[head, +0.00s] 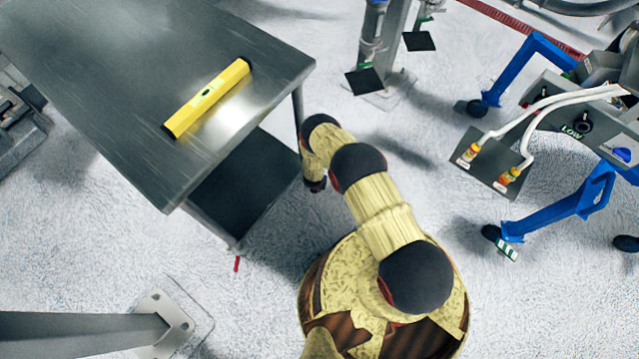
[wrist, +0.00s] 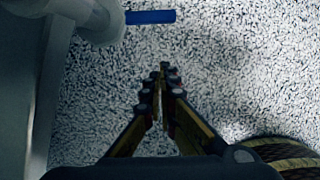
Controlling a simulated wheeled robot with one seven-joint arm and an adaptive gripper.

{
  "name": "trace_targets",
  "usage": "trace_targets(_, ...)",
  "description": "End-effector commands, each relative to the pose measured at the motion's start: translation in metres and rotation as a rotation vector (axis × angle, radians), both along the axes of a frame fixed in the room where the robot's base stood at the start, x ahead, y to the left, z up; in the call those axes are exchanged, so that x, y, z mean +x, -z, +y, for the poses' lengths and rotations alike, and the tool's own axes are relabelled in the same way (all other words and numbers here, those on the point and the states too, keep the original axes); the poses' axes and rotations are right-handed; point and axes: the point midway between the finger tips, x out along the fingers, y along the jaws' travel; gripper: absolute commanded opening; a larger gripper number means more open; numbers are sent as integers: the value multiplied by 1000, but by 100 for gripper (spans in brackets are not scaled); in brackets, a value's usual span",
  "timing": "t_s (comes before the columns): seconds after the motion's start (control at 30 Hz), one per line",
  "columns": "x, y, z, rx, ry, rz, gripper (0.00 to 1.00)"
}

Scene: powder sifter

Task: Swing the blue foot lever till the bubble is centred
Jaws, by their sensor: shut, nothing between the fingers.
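The yellow spirit level (head: 207,98) lies on the steel table top (head: 110,70). Its vial is too small to read, so I cannot tell where the bubble sits. In the wrist view the blue foot lever (wrist: 150,17) sticks out to the right from a pale round foot at the top left. I cannot make out this lever in the head view. My gripper (wrist: 167,70) is shut and empty, below the lever in the picture and apart from it. In the head view my gripper (head: 316,185) is low beside the table's right edge, mostly hidden by my arm.
A pale table leg (wrist: 48,90) runs along the left of the wrist view. A red lever (head: 236,264) shows at the table's near leg. A blue-legged machine (head: 585,195) with hoses stands at right. A grey post (head: 80,330) is at bottom left. Speckled floor lies between.

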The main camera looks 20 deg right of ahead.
Motion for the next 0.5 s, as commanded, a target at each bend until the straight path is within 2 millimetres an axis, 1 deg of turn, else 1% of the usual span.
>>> trace_targets(0.03,2,15,-1,0,2,0,0)
trace_targets(0.2,8,44,-5,1,2,1,0)
trace_targets(0.23,11,47,-6,1,2,-2,0)
trace_targets(0.33,25,43,-13,1,4,-3,0)
trace_targets(0.5,37,42,-20,0,1,-1,0)
